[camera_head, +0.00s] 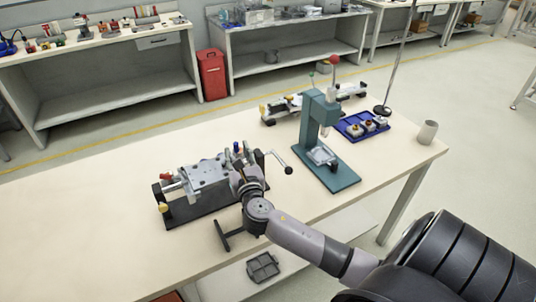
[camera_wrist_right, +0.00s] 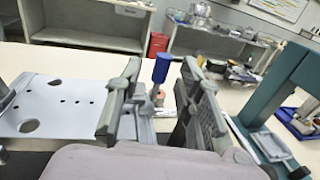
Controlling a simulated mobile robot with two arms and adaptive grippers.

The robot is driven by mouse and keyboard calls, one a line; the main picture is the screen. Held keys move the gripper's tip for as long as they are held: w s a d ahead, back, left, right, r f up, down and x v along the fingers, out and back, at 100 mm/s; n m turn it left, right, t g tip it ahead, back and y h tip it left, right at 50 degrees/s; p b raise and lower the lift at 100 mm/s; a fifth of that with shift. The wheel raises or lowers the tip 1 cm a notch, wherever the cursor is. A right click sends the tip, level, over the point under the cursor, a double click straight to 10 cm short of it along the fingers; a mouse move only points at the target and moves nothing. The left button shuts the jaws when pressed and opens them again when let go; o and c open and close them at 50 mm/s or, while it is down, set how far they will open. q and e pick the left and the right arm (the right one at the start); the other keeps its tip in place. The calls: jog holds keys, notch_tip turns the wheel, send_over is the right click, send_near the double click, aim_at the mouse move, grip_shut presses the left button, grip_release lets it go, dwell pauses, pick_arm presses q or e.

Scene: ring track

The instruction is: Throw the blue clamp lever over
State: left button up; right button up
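The blue clamp lever (camera_head: 236,146) stands roughly upright at the right end of a grey metal fixture (camera_head: 205,174) on the bench. In the right wrist view the blue lever (camera_wrist_right: 161,68) shows between the two fingers, with visible gaps on both sides. My right gripper (camera_head: 246,158) is at the fixture's right end; in the wrist view the gripper (camera_wrist_right: 160,88) is open around the lever and apart from it. The lever's lower end is partly hidden by the gripper. My left gripper is not in view.
A green press (camera_head: 327,150) stands right of the fixture, close to my right gripper. A blue tray (camera_head: 349,128) with small parts and a pale cup (camera_head: 427,132) are farther right. A crank with a dark ball (camera_head: 289,170) sticks out beside the gripper. The bench's left is clear.

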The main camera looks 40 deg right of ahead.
jog(key=s+a+m+b, duration=0.1)
jog(key=s+a, duration=0.2)
jog(key=s, duration=0.4)
jog(key=s+a+b, duration=0.1)
jog(key=s+a, duration=0.2)
jog(key=s, duration=0.4)
jog(key=s+a+f+m+g+y, duration=0.1)
jog(key=s+f+m+g, duration=0.3)
jog(key=f+m, duration=0.5)
jog(key=s+a+f+m+g+y, duration=0.1)
jog(key=s+f+m+g, duration=0.3)
jog(key=f+m, duration=0.5)
jog(key=shift+s+a+f+m+g+y+p, duration=0.15)
jog(key=shift+s+a+m+g+y+p, duration=0.25)
jog(key=shift+g+y, duration=0.35)
